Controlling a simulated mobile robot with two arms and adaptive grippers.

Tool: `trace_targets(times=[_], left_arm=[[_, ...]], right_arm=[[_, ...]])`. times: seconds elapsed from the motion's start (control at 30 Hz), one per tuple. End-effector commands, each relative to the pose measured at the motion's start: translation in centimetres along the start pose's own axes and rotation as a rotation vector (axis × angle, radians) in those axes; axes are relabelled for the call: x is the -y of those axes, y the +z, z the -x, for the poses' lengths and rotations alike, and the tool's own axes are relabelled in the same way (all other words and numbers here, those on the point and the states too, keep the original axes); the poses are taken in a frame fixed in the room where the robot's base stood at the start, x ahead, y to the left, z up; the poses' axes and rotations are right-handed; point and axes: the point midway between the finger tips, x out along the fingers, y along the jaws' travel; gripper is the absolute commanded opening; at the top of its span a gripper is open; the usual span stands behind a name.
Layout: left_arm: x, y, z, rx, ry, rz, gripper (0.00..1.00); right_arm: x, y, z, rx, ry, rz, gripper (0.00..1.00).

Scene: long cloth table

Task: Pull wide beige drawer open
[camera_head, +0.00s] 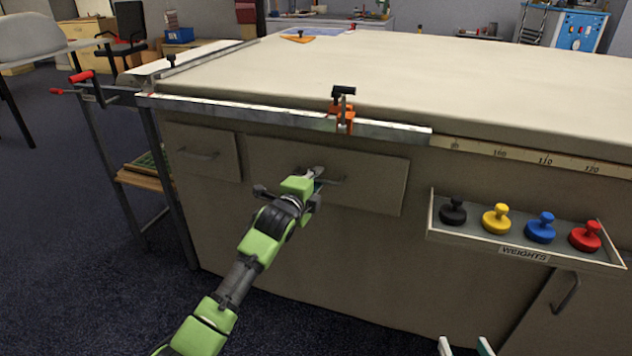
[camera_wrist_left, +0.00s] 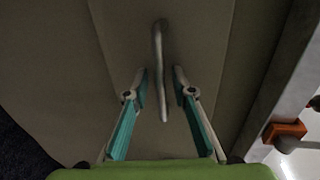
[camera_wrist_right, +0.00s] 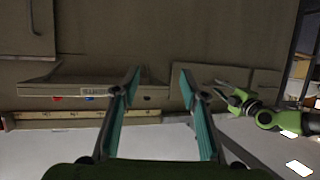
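The wide beige drawer (camera_head: 378,186) is set in the table's front and its front looks flush with the cabinet. Its grey bar handle (camera_head: 335,181) is partly hidden by my left gripper (camera_head: 318,180) in the head view. In the left wrist view the handle (camera_wrist_left: 159,50) runs between the two spread fingers of my left gripper (camera_wrist_left: 162,72), with a gap on each side. The drawer front (camera_wrist_left: 205,40) lies behind it. My right gripper (camera_head: 466,346) shows at the bottom edge of the head view. In the right wrist view it (camera_wrist_right: 160,72) is open and empty.
A smaller drawer (camera_head: 202,152) is to the left. A tray (camera_head: 500,242) with several coloured weights juts out at the right. A metal rail (camera_head: 240,112) with an orange clamp (camera_head: 341,116) runs above the drawers. A red-handled clamp (camera_head: 82,77) sticks out at the left corner.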

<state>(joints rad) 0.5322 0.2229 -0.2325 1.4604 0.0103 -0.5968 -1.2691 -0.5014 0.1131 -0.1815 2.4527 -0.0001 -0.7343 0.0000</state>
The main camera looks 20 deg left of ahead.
Motion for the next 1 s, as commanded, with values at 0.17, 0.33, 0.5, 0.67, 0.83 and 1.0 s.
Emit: trace_targets(times=[0.17,0.33,0.5,0.67,0.83,1.0], left_arm=[[0.0,0.0,0.0,0.000,0.000,0.000,0.24],[0.0,0.0,0.0,0.000,0.000,0.000,0.00],[0.0,0.0,0.0,0.000,0.000,0.000,0.00],[0.0,0.0,0.1,0.000,0.001,0.000,0.00],[0.0,-0.1,0.5,-0.001,0.002,0.000,0.00],[-0.1,-0.1,1.2,-0.002,0.004,0.000,0.00]], right_arm=[[0.0,0.0,0.0,-0.001,0.000,0.000,0.40],[0.0,0.0,0.0,0.000,0.000,0.000,0.40],[0.0,0.0,0.0,0.000,0.000,0.000,0.40],[0.0,0.3,0.1,0.020,0.001,0.000,0.40],[-0.5,3.3,0.9,0.157,0.010,-0.001,0.40],[-1.1,7.8,3.1,0.372,0.023,-0.003,0.40]])
